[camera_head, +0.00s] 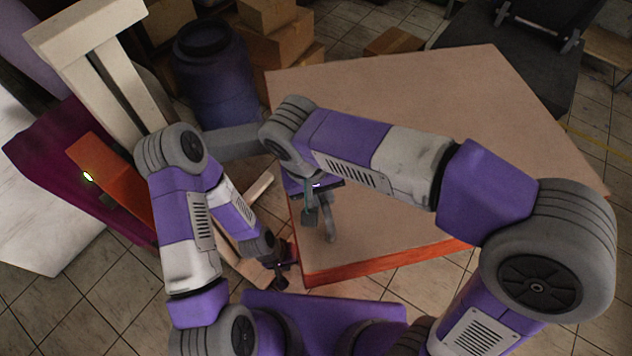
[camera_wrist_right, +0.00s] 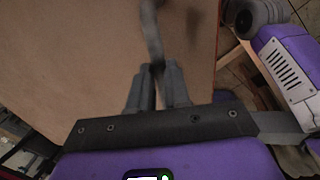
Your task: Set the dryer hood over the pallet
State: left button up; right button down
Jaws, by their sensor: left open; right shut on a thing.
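My right gripper (camera_head: 311,213) is over the near left part of a broad tan panel with an orange edge (camera_head: 430,110). In the right wrist view its fingers (camera_wrist_right: 158,85) are shut on a thin grey curved bar (camera_wrist_right: 153,35), which reaches out over the tan surface. The bar's lower end also shows in the head view (camera_head: 331,228). I cannot tell if the bar is fixed to the panel. My left gripper (camera_head: 283,268) is open and empty, low beside the panel's near left corner. I cannot tell for sure which thing is the dryer hood or the pallet.
A maroon body with an orange panel (camera_head: 104,168) and a small light stands at the left, near cream boards (camera_head: 115,75). A blue barrel (camera_head: 215,80) and cardboard boxes (camera_head: 285,45) stand behind. A dark rack (camera_head: 520,50) is at the back right.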

jog(key=shift+s+a, duration=0.1)
jog(key=shift+s, duration=0.15)
jog(key=c, duration=1.4)
grip_release()
jog(key=o, duration=0.3)
jog(key=shift+s, duration=0.25)
jog(key=shift+w, duration=0.2)
jog(key=p+v, duration=0.1)
jog(key=v, duration=0.6)
jog(key=shift+r+p, duration=0.25)
jog(key=shift+p, duration=0.15)
